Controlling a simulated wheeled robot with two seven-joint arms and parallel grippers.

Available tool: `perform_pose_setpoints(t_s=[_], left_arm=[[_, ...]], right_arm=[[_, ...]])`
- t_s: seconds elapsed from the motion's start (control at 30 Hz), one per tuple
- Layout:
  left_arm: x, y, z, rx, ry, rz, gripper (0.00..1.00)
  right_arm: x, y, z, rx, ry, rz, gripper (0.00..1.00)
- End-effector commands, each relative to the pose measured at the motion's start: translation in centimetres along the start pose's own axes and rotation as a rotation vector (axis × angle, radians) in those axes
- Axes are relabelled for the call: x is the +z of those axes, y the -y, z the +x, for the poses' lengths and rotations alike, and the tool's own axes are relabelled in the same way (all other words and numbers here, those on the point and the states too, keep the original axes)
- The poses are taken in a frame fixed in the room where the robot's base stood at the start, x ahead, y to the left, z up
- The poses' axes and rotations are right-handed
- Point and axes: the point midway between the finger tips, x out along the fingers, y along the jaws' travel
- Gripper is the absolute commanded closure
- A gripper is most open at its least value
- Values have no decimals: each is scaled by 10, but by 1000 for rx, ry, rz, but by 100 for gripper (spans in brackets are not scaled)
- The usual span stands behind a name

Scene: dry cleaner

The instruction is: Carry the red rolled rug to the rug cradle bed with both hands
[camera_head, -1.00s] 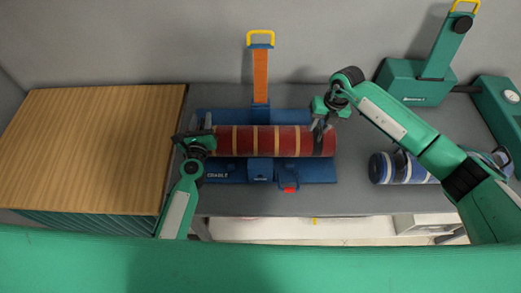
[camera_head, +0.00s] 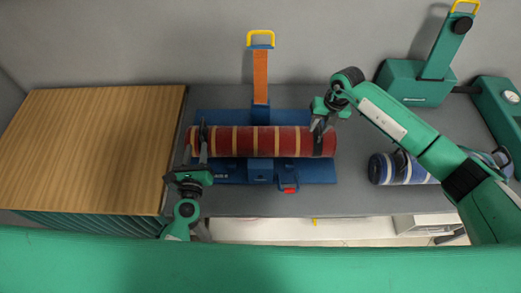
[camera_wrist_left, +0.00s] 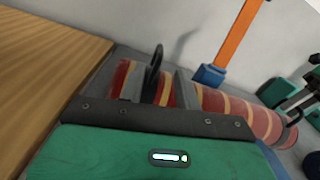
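The red rolled rug (camera_head: 245,140) with tan stripes lies lengthwise on the blue rug cradle bed (camera_head: 210,116). It also shows in the left wrist view (camera_wrist_left: 212,100). My left gripper (camera_head: 196,142) is at the rug's left end, on the near side, with its fingers pointing at it. In the left wrist view the fingers (camera_wrist_left: 160,88) stand apart, with a black loop handle (camera_wrist_left: 154,62) of the rug seen between them. My right gripper (camera_head: 320,126) is at the rug's right end by a dark strap; its finger gap is unclear.
An orange upright strap (camera_head: 260,76) with a yellow handle stands behind the cradle. A wooden-topped cabinet (camera_head: 90,145) is on the left. A blue striped roll (camera_head: 385,168) lies on the grey table at right. Green equipment (camera_head: 415,85) stands behind it.

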Motion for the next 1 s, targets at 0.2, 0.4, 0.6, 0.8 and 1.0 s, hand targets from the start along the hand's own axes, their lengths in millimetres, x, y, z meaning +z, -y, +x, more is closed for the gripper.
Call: perform_pose_setpoints(t_s=[0.2, 0.4, 0.6, 0.8, 1.0], left_arm=[[1, 0, -6, 0, 1, 0, 67], [0, 0, -5, 0, 1, 0, 67], [0, 0, -5, 0, 1, 0, 67], [0, 0, -5, 0, 1, 0, 67], [0, 0, -5, 0, 1, 0, 67]], right_arm=[[1, 1, -14, -1, 2, 0, 69], [1, 0, -55, 0, 5, -1, 69], [0, 1, -94, -1, 3, 0, 69], [0, 0, -116, 0, 1, 0, 69], [0, 0, -120, 0, 0, 0, 69]])
